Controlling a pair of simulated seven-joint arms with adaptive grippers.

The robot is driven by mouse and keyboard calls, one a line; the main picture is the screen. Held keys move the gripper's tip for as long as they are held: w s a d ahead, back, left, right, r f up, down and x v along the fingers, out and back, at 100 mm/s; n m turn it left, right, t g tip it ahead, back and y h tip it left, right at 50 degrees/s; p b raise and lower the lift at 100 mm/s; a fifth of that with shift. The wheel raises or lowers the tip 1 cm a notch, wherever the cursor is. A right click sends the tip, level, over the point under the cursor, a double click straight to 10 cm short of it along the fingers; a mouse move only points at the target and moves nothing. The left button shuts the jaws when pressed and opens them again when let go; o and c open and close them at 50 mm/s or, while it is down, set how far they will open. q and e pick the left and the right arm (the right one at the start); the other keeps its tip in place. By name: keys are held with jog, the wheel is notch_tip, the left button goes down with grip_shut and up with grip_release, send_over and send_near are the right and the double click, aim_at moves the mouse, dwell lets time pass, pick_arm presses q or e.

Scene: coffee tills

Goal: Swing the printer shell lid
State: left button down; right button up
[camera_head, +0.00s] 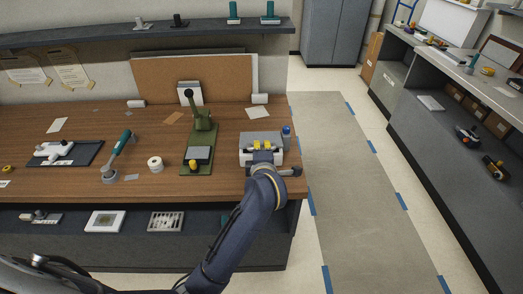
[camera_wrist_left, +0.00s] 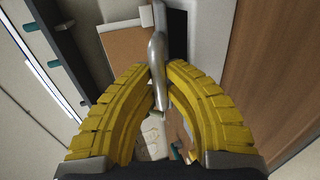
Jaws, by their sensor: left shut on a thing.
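The printer (camera_head: 255,136) is a pale grey box near the right end of the wooden counter. I cannot clearly tell its lid from its body, as my arm hides its near side. My left gripper (camera_head: 263,146) has its yellow fingers at the printer's upper part. In the left wrist view, the yellow fingertips (camera_wrist_left: 159,76) are shut on a slim shiny metal handle (camera_wrist_left: 158,45). Beside the handle are a dark gap and a pale grey panel (camera_wrist_left: 211,40). My right gripper is in neither view.
A blue-capped container (camera_head: 286,131) stands close at the printer's right. A green press (camera_head: 202,122) stands to its left. A roll of tape (camera_head: 155,164) lies farther left on the counter (camera_head: 90,180). A shelf (camera_head: 110,36) runs above the back.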

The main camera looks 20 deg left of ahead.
pick_arm(q)
jog(key=shift+r, duration=0.25)
jog(key=shift+w+a+r, duration=0.15)
jog(key=shift+w+r, duration=0.25)
jog(key=shift+r, duration=0.35)
jog(key=shift+w+a+r, duration=0.1)
jog(key=shift+w+r, duration=0.25)
jog(key=shift+r, duration=0.35)
jog(key=shift+r, duration=0.1)
jog(key=shift+w+a+r, duration=0.2)
jog(key=shift+w+r, duration=0.35)
jog(key=shift+r, duration=0.05)
jog(key=shift+w+a+r, duration=0.15)
jog(key=shift+w+r, duration=0.35)
jog(key=shift+r, duration=0.1)
jog(key=shift+w+a+r, duration=0.1)
jog(key=shift+w+r, duration=0.15)
jog(key=shift+w, duration=0.05)
jog(key=shift+w+a+r, duration=0.2)
jog(key=shift+w+r, duration=0.2)
jog(key=shift+w, duration=0.1)
jog(key=shift+w+a+r, duration=0.15)
jog(key=shift+w+r, duration=0.2)
jog(key=shift+w, duration=0.15)
